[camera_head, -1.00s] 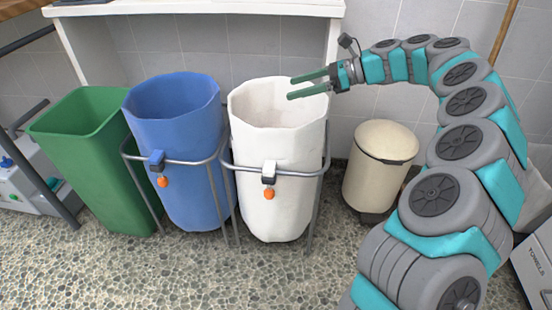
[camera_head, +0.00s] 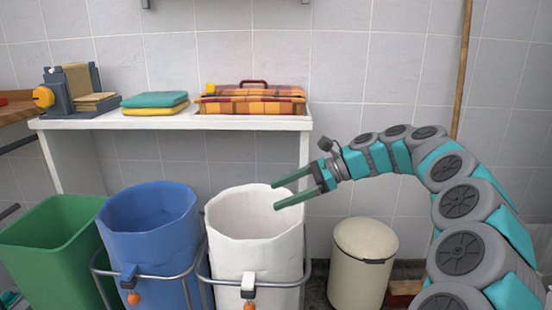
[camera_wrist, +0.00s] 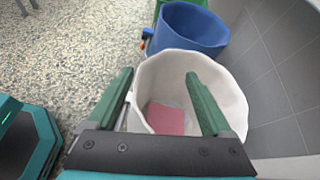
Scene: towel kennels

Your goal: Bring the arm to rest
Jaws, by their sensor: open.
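My gripper (camera_head: 302,188) is open and empty, with two green fingers, above the right rim of the white bin (camera_head: 254,243) in the head view. My arm arches in from the right side of the picture. In the wrist view my gripper (camera_wrist: 160,100) spreads its fingers over the mouth of the white bin (camera_wrist: 160,75). A pink cloth (camera_wrist: 166,118) lies inside that bin, partly hidden below the gripper.
A blue bin (camera_head: 150,235) and a green bin (camera_head: 50,240) stand to the left. A cream lidded bin (camera_head: 362,262) stands right. The white shelf (camera_head: 200,123) behind holds folded towels (camera_head: 154,100) and a plaid bag (camera_head: 250,100). A wooden pole (camera_head: 462,70) leans at the wall.

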